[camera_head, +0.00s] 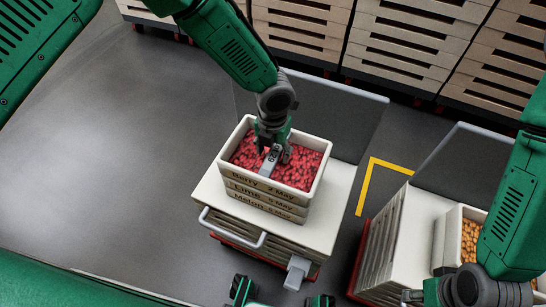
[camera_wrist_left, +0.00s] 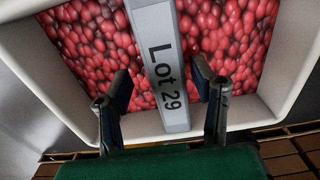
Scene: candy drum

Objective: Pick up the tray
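A cream tray (camera_head: 235,143) full of red candies tops a stack of trays on a cart. Its front reads "Berry 2 May"; the trays below read "Lime" and "Melon". A grey bar marked "Lot 29" (camera_wrist_left: 160,65) spans the top tray; part of it shows in the head view (camera_head: 269,163). My left gripper (camera_head: 272,157) is over the tray's middle. In the left wrist view its fingers (camera_wrist_left: 162,88) are open, one each side of the bar, with gaps. My right gripper (camera_head: 410,297) is low at the right, partly cut off; its fingers are unclear.
The cart top (camera_head: 335,200) has a grey back panel (camera_head: 350,110) and a white handle (camera_head: 232,228) in front. A second cart at right carries a tray of orange candies (camera_head: 470,240). Stacked crates (camera_head: 400,45) line the back. Open floor (camera_head: 120,150) lies left.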

